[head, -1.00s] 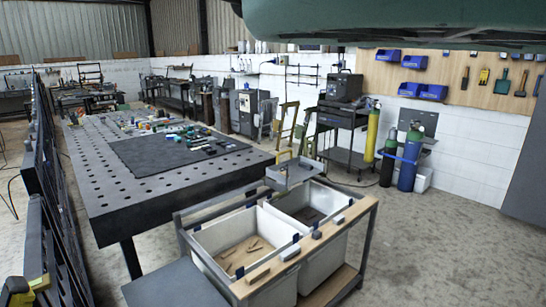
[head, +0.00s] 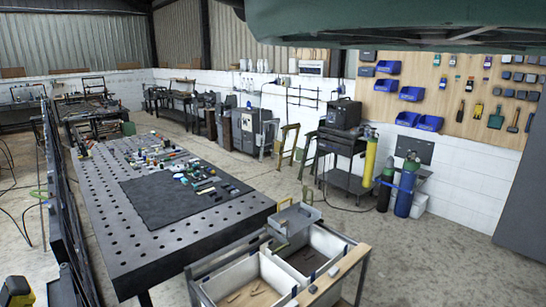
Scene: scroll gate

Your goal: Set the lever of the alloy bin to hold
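Two pale open bins sit side by side in a wood-railed cart at the bottom of the head view. The left bin (head: 224,285) has small brown pieces on its floor. The right bin (head: 325,241) has a darker floor with small pieces. I cannot tell which is the alloy bin. Small blue parts and pale blocks show along the near wooden rail (head: 350,260); no lever or its setting can be made out. The lower part of the cart is cut off. My gripper's fingers are not visible.
A grey metal tray (head: 293,219) stands at the cart's back corner. A perforated black table (head: 120,240) fills the left-middle, with a dark fence (head: 62,200) beyond its left side. Gas cylinders (head: 406,188) stand at the right wall. The concrete floor (head: 450,255) right of the cart is clear.

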